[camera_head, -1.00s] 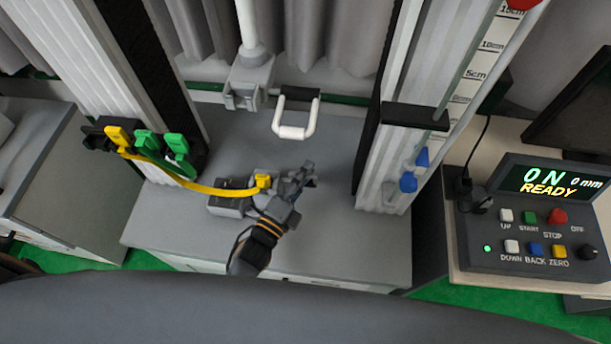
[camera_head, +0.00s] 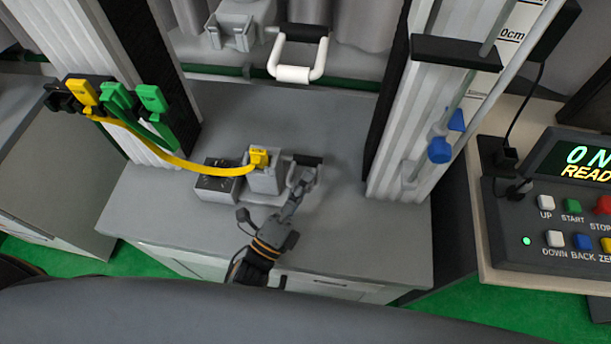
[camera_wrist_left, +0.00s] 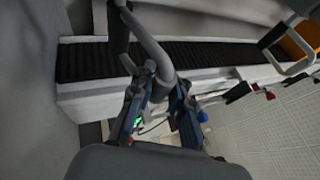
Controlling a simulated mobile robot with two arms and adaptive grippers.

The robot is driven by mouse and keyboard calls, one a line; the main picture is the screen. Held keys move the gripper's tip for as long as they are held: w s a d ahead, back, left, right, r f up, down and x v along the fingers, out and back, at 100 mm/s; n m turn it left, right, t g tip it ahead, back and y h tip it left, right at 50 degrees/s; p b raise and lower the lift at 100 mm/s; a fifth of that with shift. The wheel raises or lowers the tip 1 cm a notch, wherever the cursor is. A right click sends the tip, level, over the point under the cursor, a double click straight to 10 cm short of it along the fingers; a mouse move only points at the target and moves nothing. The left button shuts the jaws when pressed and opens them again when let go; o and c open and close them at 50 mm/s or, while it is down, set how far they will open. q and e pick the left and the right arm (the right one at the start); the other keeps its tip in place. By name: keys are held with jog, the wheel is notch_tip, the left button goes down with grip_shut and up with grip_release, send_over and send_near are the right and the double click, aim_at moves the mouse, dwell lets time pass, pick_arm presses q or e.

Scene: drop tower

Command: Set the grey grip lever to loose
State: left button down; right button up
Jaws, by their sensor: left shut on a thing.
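The grey grip lever (camera_head: 305,163), a bent grey frame with a dark crossbar, sits at the right of a small grey block (camera_head: 264,181) on the bench. My left gripper (camera_head: 297,196) reaches it from the front and is shut on its lower part. In the left wrist view, a curved grey bar (camera_wrist_left: 150,52) runs down between the fingers of my left gripper (camera_wrist_left: 160,92). The exact contact is partly hidden by the fingers. My right gripper is not in view.
A yellow cable plug (camera_head: 259,158) sits on the block, next to a dark box (camera_head: 217,180). A column (camera_head: 408,120) and a control panel (camera_head: 560,215) stand at right. The bench front (camera_head: 370,240) is clear.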

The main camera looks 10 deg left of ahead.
pick_arm(q)
jog(key=shift+s+f+b, duration=0.2)
jog(key=shift+f+b, duration=0.1)
jog(key=shift+f, duration=0.25)
jog(key=shift+s+f+b, duration=0.15)
jog(key=shift+f+b, duration=0.1)
jog(key=shift+f, duration=0.3)
jog(key=shift+d+f, duration=0.1)
jog(key=c, duration=1.5)
grip_release()
jog(key=shift+s, duration=0.1)
jog(key=shift+o, duration=1.2)
jog(key=shift+s, duration=0.15)
jog(key=shift+r, duration=0.25)
